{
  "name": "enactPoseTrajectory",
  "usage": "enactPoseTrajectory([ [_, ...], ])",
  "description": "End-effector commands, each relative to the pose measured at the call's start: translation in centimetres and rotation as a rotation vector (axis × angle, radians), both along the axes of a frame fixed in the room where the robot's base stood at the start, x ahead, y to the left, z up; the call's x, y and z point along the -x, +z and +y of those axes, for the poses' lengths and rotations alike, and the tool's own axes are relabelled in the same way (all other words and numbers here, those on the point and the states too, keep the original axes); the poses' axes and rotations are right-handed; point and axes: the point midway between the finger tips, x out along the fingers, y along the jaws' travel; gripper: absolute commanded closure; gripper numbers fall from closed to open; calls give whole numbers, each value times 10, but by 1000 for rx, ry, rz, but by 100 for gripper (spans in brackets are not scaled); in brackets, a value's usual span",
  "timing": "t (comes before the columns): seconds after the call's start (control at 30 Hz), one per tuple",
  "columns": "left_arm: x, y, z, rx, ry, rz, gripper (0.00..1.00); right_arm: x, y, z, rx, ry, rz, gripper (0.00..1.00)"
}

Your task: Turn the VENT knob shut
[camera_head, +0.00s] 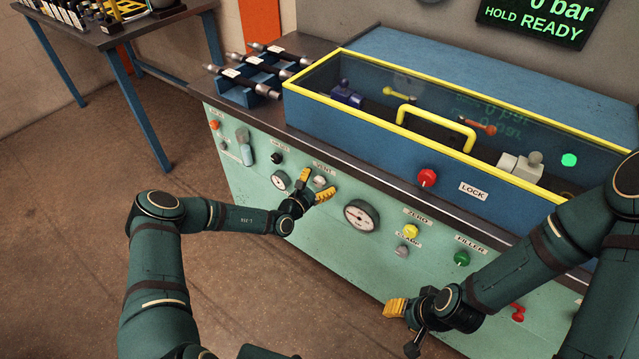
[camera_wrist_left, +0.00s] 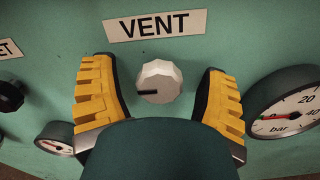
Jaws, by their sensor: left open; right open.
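The VENT knob (camera_wrist_left: 159,82) is a pale faceted knob on the green panel, under a white VENT label (camera_wrist_left: 155,25). Its dark pointer mark points left in the left wrist view. In the head view the knob (camera_head: 319,182) shows between the yellow fingers of my left gripper (camera_head: 314,187). My left gripper (camera_wrist_left: 158,95) is open, with one finger on each side of the knob and a visible gap on both sides. My right gripper (camera_head: 396,309) is in front of the lower panel, away from the knob; its finger gap is hard to see.
A pressure gauge (camera_head: 361,216) sits right of the knob and a smaller gauge (camera_head: 281,180) left of it. A black knob (camera_head: 277,158) is further left. A red LOCK knob (camera_head: 427,178), yellow knob (camera_head: 410,231) and green knob (camera_head: 461,258) lie to the right. The yellow-framed cover (camera_head: 404,115) looks closed.

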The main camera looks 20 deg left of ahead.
Motion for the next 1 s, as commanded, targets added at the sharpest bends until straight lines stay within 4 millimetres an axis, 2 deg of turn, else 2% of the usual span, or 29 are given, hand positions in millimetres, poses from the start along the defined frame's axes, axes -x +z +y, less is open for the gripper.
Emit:
enactPoseTrajectory([
  [0.2, 0, 0, 0, 0, -1, 0, 26, 0, 0, 0, 0, 0, 0, 53],
  [0.23, 0, 0, 0, 0, -1, 0, 28, 0, 0, 0, 0, 0, 0, 53],
  [0.37, 0, 0, 0, 0, -1, 0, 74, 0, 0, 0, 0, 0, 0, 53],
  [0.4, 0, 0, 0, 0, -1, 0, 88, 0, 0, 0, 0, 0, 0, 53],
  [0.43, 0, 0, 0, 0, -1, 0, 94, 0, 0, 0, 0, 0, 0, 53],
  [1.0, 0, 1, -1, 42, -1, 14, 94, 1, 4, 0, 0, 0, 1, 53],
])
